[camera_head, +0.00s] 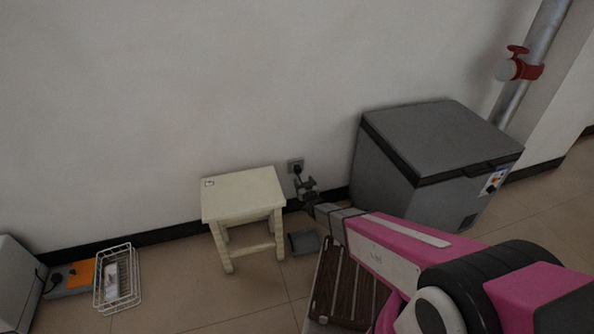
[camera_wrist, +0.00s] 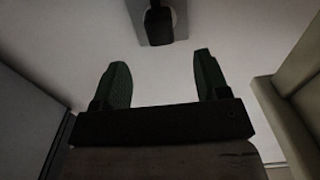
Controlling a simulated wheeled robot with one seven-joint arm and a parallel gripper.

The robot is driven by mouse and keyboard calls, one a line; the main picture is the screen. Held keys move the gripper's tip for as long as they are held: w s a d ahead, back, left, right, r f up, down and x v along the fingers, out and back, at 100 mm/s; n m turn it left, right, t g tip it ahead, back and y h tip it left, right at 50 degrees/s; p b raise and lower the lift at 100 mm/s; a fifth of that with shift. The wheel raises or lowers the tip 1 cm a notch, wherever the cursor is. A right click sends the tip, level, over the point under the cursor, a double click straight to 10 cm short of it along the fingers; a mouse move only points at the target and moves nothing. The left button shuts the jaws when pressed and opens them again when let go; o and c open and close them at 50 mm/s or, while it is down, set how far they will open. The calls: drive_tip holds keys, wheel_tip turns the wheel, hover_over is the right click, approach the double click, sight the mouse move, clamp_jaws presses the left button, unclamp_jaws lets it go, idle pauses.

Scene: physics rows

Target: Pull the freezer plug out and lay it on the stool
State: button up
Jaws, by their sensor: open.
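The black freezer plug (camera_head: 297,169) sits in a wall socket (camera_head: 292,162) between the stool and the freezer. In the wrist view the dark plug (camera_wrist: 159,25) is at the top centre, on its grey socket plate (camera_wrist: 178,8). My gripper (camera_head: 304,183) is just below the socket in the head view. In the wrist view my gripper (camera_wrist: 162,78) has its two green fingers apart with nothing between them, and the plug is beyond their tips. The cream stool (camera_head: 243,195) stands left of my gripper. The grey chest freezer (camera_head: 440,140) stands to the right.
A small item (camera_head: 209,183) lies at the stool top's left corner. A dark grey object (camera_head: 303,242) is on the floor by the stool. A slatted brown surface (camera_head: 345,285) is under my arm. A white wire basket (camera_head: 117,279) and orange item (camera_head: 81,273) are at left.

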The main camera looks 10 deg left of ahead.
sight(299, 172)
drive_tip(key=shift+x, duration=4.5)
drive_tip(key=shift+d, duration=0.1)
clamp_jaws()
drive_tip(key=shift+s+d, duration=0.1)
drive_tip(key=shift+s, duration=0.1)
drive_tip(key=shift+v, duration=2.75)
drive_tip(key=shift+r, duration=0.1)
